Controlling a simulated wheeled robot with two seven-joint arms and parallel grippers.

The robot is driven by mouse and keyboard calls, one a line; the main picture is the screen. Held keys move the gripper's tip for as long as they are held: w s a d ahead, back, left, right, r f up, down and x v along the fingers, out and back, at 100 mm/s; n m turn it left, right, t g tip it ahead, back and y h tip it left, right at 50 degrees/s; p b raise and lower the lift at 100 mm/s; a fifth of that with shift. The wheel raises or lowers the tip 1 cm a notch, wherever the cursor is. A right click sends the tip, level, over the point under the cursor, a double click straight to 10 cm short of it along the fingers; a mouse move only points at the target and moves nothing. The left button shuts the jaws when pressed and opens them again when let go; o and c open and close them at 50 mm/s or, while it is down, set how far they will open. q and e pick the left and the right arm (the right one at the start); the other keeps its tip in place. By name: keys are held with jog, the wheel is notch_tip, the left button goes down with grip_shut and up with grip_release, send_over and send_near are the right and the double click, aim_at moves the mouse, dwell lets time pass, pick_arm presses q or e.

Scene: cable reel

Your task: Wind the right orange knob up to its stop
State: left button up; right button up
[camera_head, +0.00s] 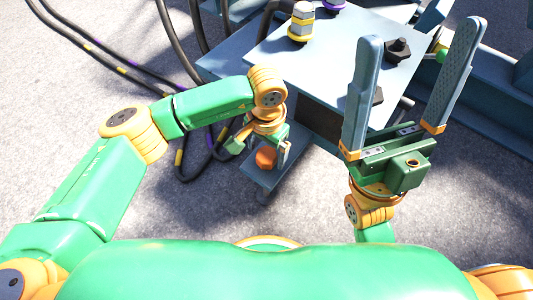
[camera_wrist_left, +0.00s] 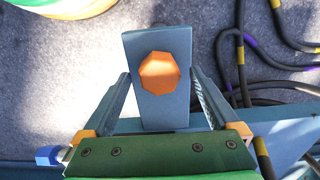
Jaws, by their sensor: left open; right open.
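An orange eight-sided knob (camera_head: 265,158) sits on a narrow blue-grey bracket (camera_wrist_left: 134,52) that sticks out low from the near side of the metal bench. The knob also shows in the left wrist view (camera_wrist_left: 159,73). My left gripper (camera_head: 261,153) points down over it. In the left wrist view its open fingers (camera_wrist_left: 160,84) stand on either side of bracket and knob, with a gap between each finger and the knob. My right gripper (camera_head: 421,42) is open and empty, its fingers pointing up over the bench's right part. I see only one orange knob.
The blue-grey bench top (camera_head: 275,58) carries a yellow-and-grey striped piece (camera_head: 301,22), a black knob (camera_head: 398,49) and a purple piece (camera_head: 333,4). Dark cables (camera_head: 176,45) with coloured bands lie at the left. Blue-grey beams (camera_head: 490,95) run at the right.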

pick_arm(q)
jog(key=shift+f, duration=0.9)
jog(key=c, duration=1.4)
jog(key=shift+o, duration=0.2)
jog(key=shift+n, duration=0.3)
